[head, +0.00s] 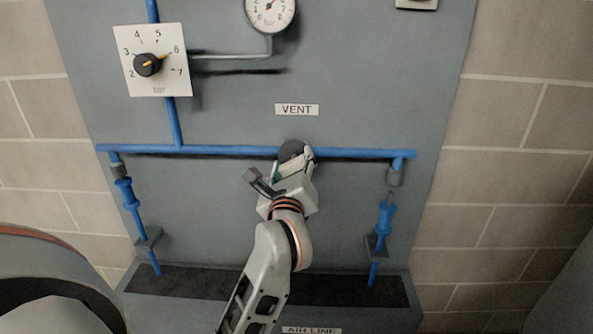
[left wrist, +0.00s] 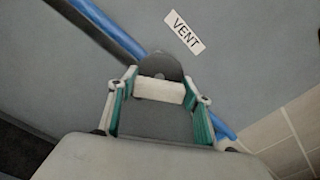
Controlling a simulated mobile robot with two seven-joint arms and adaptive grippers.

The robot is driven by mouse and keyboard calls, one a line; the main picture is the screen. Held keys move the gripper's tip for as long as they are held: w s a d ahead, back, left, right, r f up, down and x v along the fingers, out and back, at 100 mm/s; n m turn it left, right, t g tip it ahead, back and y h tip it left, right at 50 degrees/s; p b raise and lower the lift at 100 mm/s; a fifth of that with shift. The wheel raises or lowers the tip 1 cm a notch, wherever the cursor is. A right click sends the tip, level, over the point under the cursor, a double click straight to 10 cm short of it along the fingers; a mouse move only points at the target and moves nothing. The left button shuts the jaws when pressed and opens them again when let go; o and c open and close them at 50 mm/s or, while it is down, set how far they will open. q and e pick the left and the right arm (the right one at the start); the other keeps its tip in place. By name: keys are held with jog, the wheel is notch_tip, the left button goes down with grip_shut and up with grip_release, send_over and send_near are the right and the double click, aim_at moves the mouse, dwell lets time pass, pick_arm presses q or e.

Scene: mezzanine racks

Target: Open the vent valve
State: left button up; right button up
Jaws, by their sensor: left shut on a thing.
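The vent valve shows as a dark round hub (head: 291,149) on the blue horizontal pipe, below the VENT label (head: 297,109). In the left wrist view the hub (left wrist: 160,66) is a dark grey disc with a pale bar-shaped handle (left wrist: 158,90) in front of it. My left gripper (head: 294,163) is at the valve, with its fingers on either side of the pale handle and shut on it. The handle lies nearly level across the left wrist view, while the pipe runs at a slant there. The fingers partly hide the valve in the head view. My right gripper is not in view.
A white dial plate (head: 159,84) with a black knob is at upper left, and a round gauge (head: 270,12) is at the top. Blue fittings (head: 127,194) (head: 385,220) hang down on both sides. A dark ledge (head: 200,288) runs below. The panel around the valve is mostly clear.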

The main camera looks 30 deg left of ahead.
pick_arm(q)
jog(key=shift+f+n+b, duration=0.45)
jog(key=shift+n+b, duration=0.3)
jog(key=shift+n, duration=0.25)
jog(key=shift+a+n+b, duration=0.1)
jog(key=shift+n+b, duration=0.7)
jog(key=shift+n, duration=0.1)
jog(key=shift+n+b, duration=0.35)
jog(key=shift+n, duration=0.05)
jog(key=n+b, duration=0.2)
jog(key=shift+f+n, duration=0.1)
jog(key=shift+n, duration=0.3)
jog(key=shift+n+b, duration=0.6)
jog(key=shift+n, duration=0.5)
jog(key=shift+r+n, duration=0.2)
jog(key=shift+n, duration=0.7)
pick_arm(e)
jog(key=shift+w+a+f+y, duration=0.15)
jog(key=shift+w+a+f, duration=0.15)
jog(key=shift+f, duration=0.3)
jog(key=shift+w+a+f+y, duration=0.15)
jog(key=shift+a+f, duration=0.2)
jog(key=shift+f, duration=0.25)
pick_arm(q)
jog(key=shift+s+r+n, duration=0.1)
jog(key=shift+n, duration=0.2)
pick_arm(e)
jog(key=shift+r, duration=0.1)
